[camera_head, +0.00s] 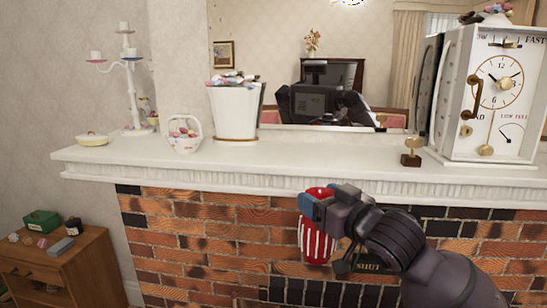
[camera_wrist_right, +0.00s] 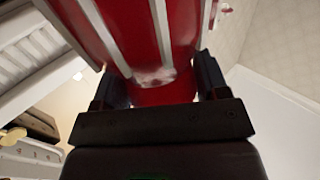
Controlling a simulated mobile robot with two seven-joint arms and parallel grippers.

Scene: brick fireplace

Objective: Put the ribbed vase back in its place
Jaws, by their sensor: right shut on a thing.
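The ribbed vase (camera_head: 317,243), red with white vertical ribs, is held in front of the brick fireplace, just below the mantel shelf's front edge. My right gripper (camera_head: 320,206) is shut on its upper part, and the vase hangs roughly upright. In the right wrist view the red and white vase (camera_wrist_right: 130,30) fills the space between the two dark fingers (camera_wrist_right: 155,85). My left gripper is not in view.
The white mantel (camera_head: 300,155) bears a candelabra (camera_head: 132,70), basket (camera_head: 183,138), white planter (camera_head: 234,112), small brown-and-gold object (camera_head: 411,155) and large clock (camera_head: 490,95). Shelf space is clear between planter and small object. A wooden cabinet (camera_head: 85,255) stands lower left. A mirror (camera_head: 280,50) backs the shelf.

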